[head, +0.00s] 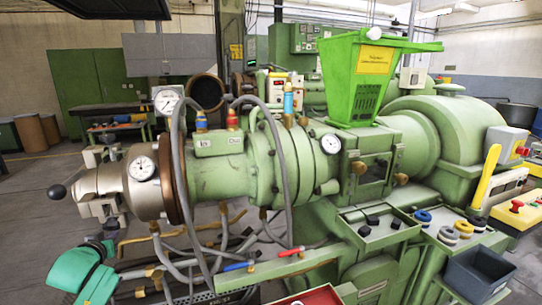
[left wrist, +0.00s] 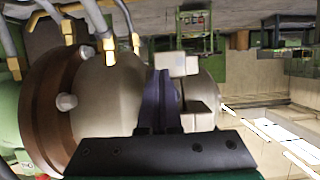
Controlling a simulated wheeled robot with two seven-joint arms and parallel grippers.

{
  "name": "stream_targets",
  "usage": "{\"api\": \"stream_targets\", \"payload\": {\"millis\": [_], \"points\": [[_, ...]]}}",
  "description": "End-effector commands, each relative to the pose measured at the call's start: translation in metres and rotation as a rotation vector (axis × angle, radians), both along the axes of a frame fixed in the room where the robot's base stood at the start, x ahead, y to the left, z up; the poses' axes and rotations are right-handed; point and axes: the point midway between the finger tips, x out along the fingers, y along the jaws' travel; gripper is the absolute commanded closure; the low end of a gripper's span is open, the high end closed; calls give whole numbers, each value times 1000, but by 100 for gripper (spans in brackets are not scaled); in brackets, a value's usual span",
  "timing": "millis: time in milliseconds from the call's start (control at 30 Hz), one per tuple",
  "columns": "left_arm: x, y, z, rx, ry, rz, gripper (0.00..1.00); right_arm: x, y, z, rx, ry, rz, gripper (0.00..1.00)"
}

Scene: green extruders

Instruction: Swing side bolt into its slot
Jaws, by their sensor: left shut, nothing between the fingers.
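The green extruder (head: 216,175) ends at the left in a metallic die head (head: 98,181) behind a brown ring (head: 172,177). Pale blocky bolt pieces sit on the head's end, an upper one (head: 98,155) and a lower one (head: 102,208). I cannot tell for sure which is the side bolt or whether it lies in its slot. My left gripper (head: 108,238) is just below the head, shut and empty. In the left wrist view its dark fingers (left wrist: 160,90) stand against the head, close beside two pale blocks (left wrist: 177,65). Contact is unclear. My right gripper is out of view.
Grey hoses (head: 184,250) and brass fittings hang under the barrel. A round gauge (head: 142,168) sits on the head. Open floor (head: 35,215) lies to the left.

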Motion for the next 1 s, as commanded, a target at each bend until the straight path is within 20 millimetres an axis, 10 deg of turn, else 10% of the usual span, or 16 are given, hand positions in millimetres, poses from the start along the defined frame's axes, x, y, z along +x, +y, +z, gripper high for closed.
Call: {"api": "stream_targets", "payload": {"millis": [33,1000], "points": [[3,6,41,30,-79,0,100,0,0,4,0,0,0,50],[-7,2,64,31,-80,0,100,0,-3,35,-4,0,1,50]]}}
